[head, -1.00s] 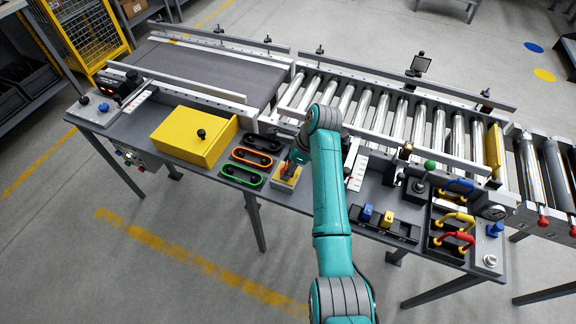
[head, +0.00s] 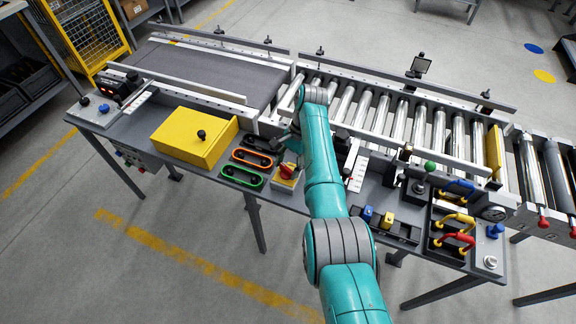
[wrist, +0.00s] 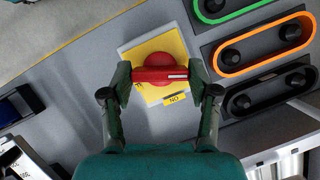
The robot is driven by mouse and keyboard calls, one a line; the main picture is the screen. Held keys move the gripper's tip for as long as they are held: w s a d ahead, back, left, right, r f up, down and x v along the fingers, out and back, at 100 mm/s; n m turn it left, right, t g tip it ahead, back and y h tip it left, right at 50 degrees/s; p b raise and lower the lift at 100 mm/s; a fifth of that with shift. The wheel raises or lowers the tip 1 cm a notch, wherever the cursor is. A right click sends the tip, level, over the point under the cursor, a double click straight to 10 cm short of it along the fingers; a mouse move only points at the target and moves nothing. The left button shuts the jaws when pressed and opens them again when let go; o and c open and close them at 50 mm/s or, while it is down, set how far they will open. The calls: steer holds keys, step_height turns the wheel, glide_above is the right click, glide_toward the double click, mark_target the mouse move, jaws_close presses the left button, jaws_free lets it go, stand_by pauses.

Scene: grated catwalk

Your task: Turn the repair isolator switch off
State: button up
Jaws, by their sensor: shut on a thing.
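The isolator switch has a red rotary handle (wrist: 158,68) on a yellow plate (wrist: 176,45). In the wrist view the handle lies crosswise, with a white mark towards its right end. A small "ON" label shows below right of the handle and partly hidden lettering lies below left. My gripper (wrist: 159,75) has one finger at each end of the handle and is shut on it. In the head view the red handle (head: 286,169) shows on its plate, with my gripper (head: 285,150) just behind it, partly hidden by my arm.
Green, orange and black oval frames with black knobs (head: 252,158) lie just left of the switch. A yellow box (head: 193,137) stands farther left. A roller conveyor (head: 400,115) runs behind the bench. Blue and yellow blocks and coloured handles (head: 455,225) sit to the right.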

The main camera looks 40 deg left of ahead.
steer(key=n, duration=0.2)
steer(key=n+h, duration=0.1)
steer(key=n, duration=0.1)
steer(key=shift+a+h, duration=0.1)
steer(key=shift+h, duration=0.2)
steer(key=shift+f+n, duration=0.1)
steer(key=shift+n, duration=0.2)
steer(key=o, duration=1.1)
steer(key=shift+o, duration=0.2)
